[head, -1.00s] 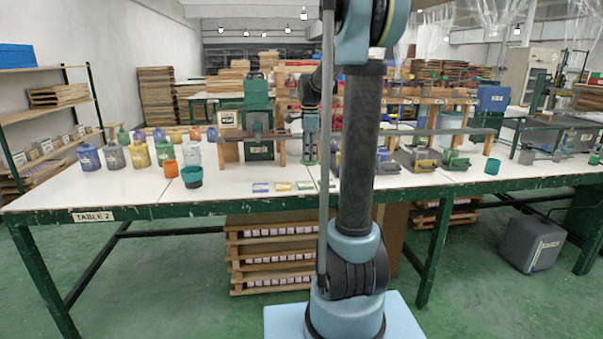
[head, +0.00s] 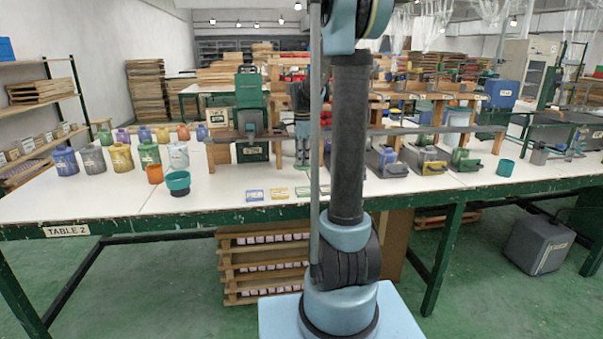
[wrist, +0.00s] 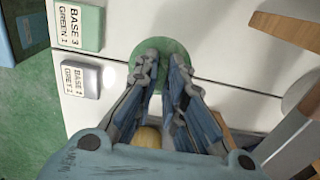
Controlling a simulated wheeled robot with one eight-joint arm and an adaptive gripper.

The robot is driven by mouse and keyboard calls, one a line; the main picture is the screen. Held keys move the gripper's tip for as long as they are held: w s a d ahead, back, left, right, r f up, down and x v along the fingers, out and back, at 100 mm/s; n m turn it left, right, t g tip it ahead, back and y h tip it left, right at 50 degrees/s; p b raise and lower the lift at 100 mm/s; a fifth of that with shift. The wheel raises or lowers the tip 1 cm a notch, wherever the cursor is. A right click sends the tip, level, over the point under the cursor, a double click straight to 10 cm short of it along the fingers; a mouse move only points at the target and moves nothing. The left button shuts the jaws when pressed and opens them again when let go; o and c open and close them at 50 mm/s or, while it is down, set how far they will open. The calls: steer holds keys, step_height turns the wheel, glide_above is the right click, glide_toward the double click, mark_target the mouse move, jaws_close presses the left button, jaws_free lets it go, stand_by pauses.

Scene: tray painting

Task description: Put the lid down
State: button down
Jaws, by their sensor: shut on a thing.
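My gripper (wrist: 165,62) points down in the wrist view, its fingers closed together over a round green lid (wrist: 180,52). The fingers hide the middle of the lid, where they hold it. The lid is over the white table top, and I cannot tell whether it touches it. In the head view my gripper (head: 303,158) is behind my arm column, over the middle of the table, and the lid cannot be made out there.
Labelled blocks, one green (wrist: 80,25) and one grey (wrist: 80,79), lie left of the lid. Several paint jars (head: 121,157), an orange cup (head: 155,173) and a teal cup (head: 178,183) stand at the left of the table (head: 110,205). Coloured cards (head: 279,193) lie near the front edge.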

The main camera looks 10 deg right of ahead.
mark_target(302, 169)
steer(key=shift+f, duration=2.45)
steer(key=shift+s, duration=0.1)
steer(key=c, duration=1.7)
jaws_free()
steer(key=shift+f, duration=0.1)
